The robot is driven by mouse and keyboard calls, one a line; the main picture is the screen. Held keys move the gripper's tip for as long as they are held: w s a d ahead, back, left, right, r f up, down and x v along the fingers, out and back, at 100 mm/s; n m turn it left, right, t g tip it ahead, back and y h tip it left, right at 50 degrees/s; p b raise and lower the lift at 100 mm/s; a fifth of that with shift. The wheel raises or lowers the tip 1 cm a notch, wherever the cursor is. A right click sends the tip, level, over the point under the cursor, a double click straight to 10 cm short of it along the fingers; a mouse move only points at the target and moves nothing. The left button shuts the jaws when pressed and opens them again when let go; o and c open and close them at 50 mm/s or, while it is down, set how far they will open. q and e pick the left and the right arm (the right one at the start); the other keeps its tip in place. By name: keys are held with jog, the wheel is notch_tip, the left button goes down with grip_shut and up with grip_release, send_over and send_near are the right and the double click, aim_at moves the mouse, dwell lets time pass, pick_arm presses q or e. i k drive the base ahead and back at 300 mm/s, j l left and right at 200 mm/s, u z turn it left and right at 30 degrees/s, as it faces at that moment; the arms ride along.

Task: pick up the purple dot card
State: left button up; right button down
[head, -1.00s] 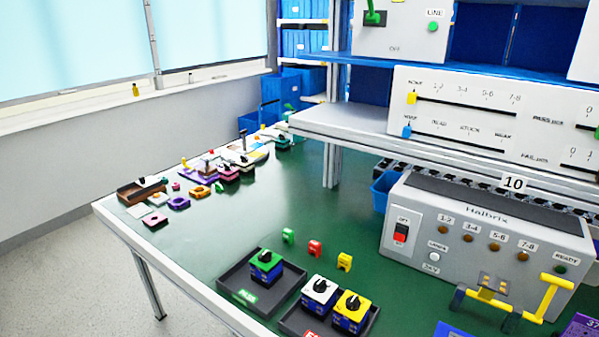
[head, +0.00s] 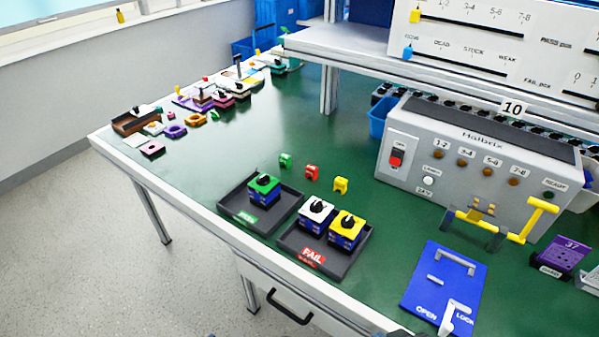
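A purple card (head: 563,252) marked with pale dots and "37" stands tilted at the right side of the green table, in or against a small dark labelled holder (head: 549,271). Its details are too small to read fully. Neither of my grippers can be made out in the head view. A small dark shape shows at the bottom edge, and I cannot tell what it is.
A blue OPEN/LOCK plate (head: 420,285) with pale handles lies left of the card. A grey Halbrix tester (head: 460,190) with a yellow lever (head: 535,220) stands behind. PASS (head: 232,212) and FAIL (head: 345,267) trays hold rotary switches.

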aim_at(563, 253)
jog(key=z, duration=0.45)
jog(key=k+z, duration=0.1)
jog(key=z, duration=0.75)
jog(key=k+l+z, duration=0.1)
jog(key=z, duration=0.35)
